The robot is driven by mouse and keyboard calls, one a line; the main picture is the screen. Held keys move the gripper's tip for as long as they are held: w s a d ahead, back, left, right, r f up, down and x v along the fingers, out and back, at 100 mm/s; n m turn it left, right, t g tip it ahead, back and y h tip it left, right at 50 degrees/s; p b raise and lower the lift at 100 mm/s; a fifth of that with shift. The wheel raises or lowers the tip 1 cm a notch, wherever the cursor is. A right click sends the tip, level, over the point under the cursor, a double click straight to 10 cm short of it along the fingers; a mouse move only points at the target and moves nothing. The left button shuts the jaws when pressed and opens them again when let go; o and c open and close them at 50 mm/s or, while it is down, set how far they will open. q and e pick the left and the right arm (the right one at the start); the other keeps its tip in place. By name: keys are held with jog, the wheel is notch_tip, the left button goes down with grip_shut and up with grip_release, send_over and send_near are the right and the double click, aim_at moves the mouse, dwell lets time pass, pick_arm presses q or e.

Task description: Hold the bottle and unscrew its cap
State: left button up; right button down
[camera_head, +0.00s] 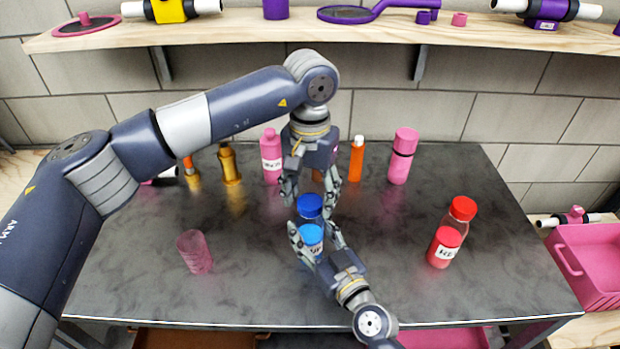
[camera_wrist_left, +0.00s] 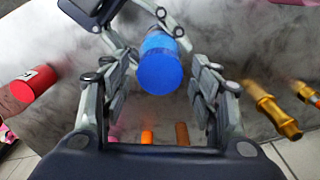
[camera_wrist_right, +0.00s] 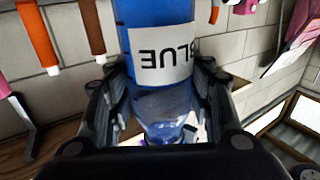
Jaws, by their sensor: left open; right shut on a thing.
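The blue bottle (camera_head: 312,243) stands upright over the table, its blue cap (camera_head: 310,205) on top. My right gripper (camera_head: 315,234) is shut around the bottle's body from the front. In the right wrist view the bottle (camera_wrist_right: 155,25) with its "BLUE" label sits between the fingers. My left gripper (camera_head: 308,190) points down just above the cap, fingers open. In the left wrist view the round blue cap (camera_wrist_left: 160,72) shows between the spread fingers, which look apart from it. Fingers partly hide the bottle's lower part.
A red bottle (camera_head: 447,243) stands at right and a pink cup (camera_head: 195,252) at left on the dark table (camera_head: 250,290). Pink, orange and gold containers line the back. A wooden shelf (camera_head: 220,32) runs above. A pink crate (camera_head: 590,270) is at far right.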

pick_arm(q)
jog(key=shift+f, duration=0.5)
jog(key=shift+c, duration=0.2)
